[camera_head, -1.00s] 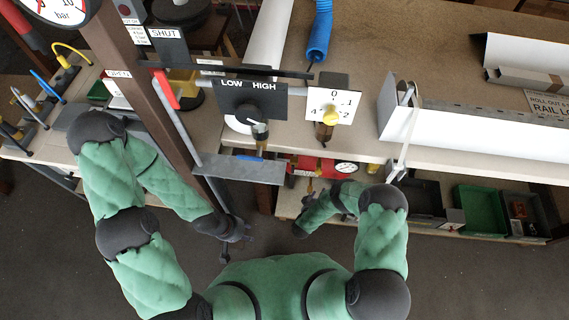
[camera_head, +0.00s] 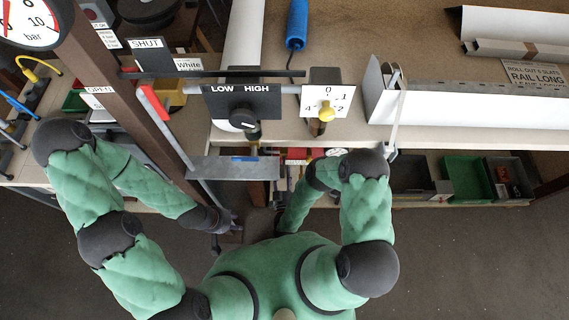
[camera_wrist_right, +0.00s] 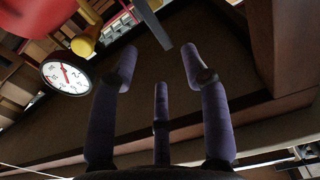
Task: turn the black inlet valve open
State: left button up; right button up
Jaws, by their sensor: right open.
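A black lever bar (camera_head: 215,74) runs level across the pipework in the head view, near a SHUT sign (camera_head: 147,43) and an OPEN sign (camera_head: 99,91). I cannot tell for sure that it is the inlet valve's handle. A red-ended lever (camera_head: 153,103) slants down beside the brown post. My left gripper (camera_head: 228,232) is low, below the grey shelf plate, and apart from the levers; its fingers are too dark to read. My right gripper (camera_wrist_right: 160,75) is open in the right wrist view, with a grey bar (camera_wrist_right: 153,25) beyond its fingers. It is not clear in the head view.
A black LOW/HIGH panel (camera_head: 243,103) with a knob and a white dial plate (camera_head: 340,98) with a yellow knob (camera_head: 327,114) sit on the pipe. A grey plate (camera_head: 235,168) juts out below. The brown post (camera_head: 120,80) stands left. A gauge (camera_wrist_right: 66,76) shows in the wrist view.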

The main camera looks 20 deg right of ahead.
aim_at(284, 157)
jog(key=x, duration=0.5)
jog(key=shift+w+d+b, duration=0.1)
jog(key=shift+w+b, duration=0.2)
jog(key=shift+w, duration=0.05)
grip_shut()
